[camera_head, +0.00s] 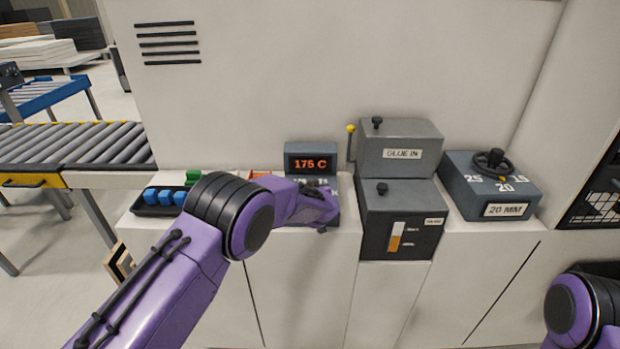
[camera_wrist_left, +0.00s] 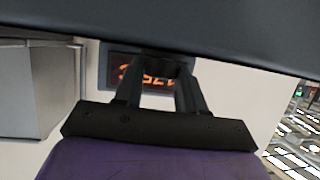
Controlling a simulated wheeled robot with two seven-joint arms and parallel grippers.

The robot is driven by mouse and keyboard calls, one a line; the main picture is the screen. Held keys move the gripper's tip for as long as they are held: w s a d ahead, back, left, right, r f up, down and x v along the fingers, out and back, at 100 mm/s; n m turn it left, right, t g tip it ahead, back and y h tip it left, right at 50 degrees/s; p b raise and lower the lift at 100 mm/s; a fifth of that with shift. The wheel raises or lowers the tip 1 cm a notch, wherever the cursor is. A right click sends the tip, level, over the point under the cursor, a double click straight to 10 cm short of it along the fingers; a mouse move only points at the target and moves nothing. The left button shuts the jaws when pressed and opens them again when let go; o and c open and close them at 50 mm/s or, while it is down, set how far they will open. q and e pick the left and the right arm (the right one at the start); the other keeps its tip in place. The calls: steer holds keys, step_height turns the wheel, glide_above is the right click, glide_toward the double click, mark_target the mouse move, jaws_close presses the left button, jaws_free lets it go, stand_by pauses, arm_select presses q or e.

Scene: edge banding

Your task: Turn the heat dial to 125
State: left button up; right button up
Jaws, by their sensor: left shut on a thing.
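The heat control box (camera_head: 311,156) stands on the white counter, and its display reads 175 C in orange. My left gripper (camera_head: 322,187) is at the lower front of this box, with my wrist covering most of the heat dial and its scale. In the left wrist view the left gripper (camera_wrist_left: 163,72) has its two dark fingers close together on a dark knob, the heat dial. The orange display (camera_wrist_left: 140,73) shows behind the fingers, upside down. The dial's pointer is hidden. Of my right arm only a purple link shows at the lower right; its gripper is out of view.
A grey GLUE IN box (camera_head: 400,140) with a yellow-tipped lever stands right of the heat box, above a dark gauge box (camera_head: 402,222). A 20 MM dial box (camera_head: 492,187) is further right. A black tray with blue blocks (camera_head: 158,197) is at left.

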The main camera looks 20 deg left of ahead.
arm_select(q)
steer(key=shift+f, duration=0.25)
steer(key=o, duration=1.1)
steer(key=shift+r, duration=0.1)
steer(key=shift+c, duration=0.2)
steer(key=b+v, duration=0.3)
steer(key=v, duration=0.7)
steer(key=shift+s+r, duration=0.15)
steer(key=shift+d, duration=0.1)
